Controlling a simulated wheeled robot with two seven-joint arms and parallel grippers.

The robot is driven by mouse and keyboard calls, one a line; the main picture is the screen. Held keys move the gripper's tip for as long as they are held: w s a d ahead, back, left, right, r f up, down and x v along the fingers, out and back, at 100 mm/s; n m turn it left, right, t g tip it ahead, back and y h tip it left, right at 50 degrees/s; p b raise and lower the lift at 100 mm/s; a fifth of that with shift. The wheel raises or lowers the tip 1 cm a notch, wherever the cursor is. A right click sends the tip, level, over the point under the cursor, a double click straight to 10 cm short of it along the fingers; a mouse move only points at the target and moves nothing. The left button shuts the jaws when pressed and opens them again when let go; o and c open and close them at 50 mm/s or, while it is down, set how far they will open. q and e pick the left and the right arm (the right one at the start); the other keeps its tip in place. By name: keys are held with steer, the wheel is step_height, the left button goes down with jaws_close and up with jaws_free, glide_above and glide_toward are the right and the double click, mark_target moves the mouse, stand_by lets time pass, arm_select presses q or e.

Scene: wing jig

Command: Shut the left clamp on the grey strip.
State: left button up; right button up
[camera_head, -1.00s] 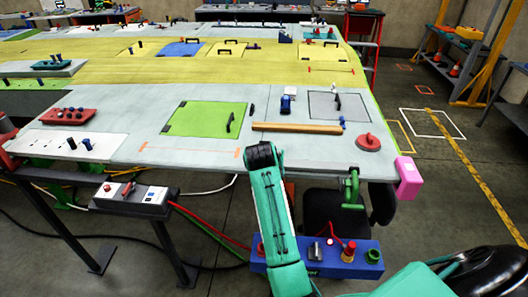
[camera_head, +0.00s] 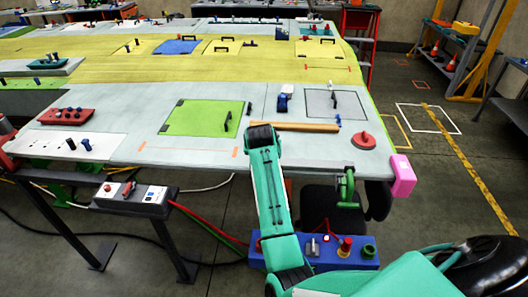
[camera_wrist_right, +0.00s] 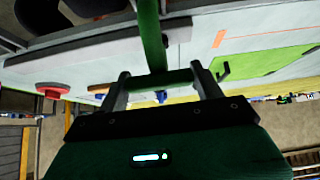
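In the right wrist view, which is upside down, the left clamp (camera_wrist_right: 151,38) shows as a green post with a short crossbar. My right gripper (camera_wrist_right: 160,78) has its two fingers at the ends of this crossbar and looks shut on it. A grey piece (camera_wrist_right: 178,27), likely the grey strip, lies behind the post at the panel edge. In the head view my teal right arm hides the left clamp and the gripper. Another green clamp (camera_head: 346,187) stands at the front edge, right of my arm. My left gripper is not in view.
On the wing lie a tan bar (camera_head: 308,127), a red disc (camera_head: 364,141) and a green panel (camera_head: 203,120). A pink block (camera_head: 402,176) caps the right corner. A blue control box (camera_head: 325,253) stands below the edge, and a grey switch box (camera_head: 135,194) sits to the left.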

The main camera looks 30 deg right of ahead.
steer(key=o, duration=0.4)
steer(key=shift+w+f, duration=0.1)
steer(key=shift+f, duration=0.05)
steer(key=shift+c, duration=0.2)
steer(key=b+v, duration=0.5)
steer(key=v, duration=0.9)
steer(key=shift+w+f, duration=0.1)
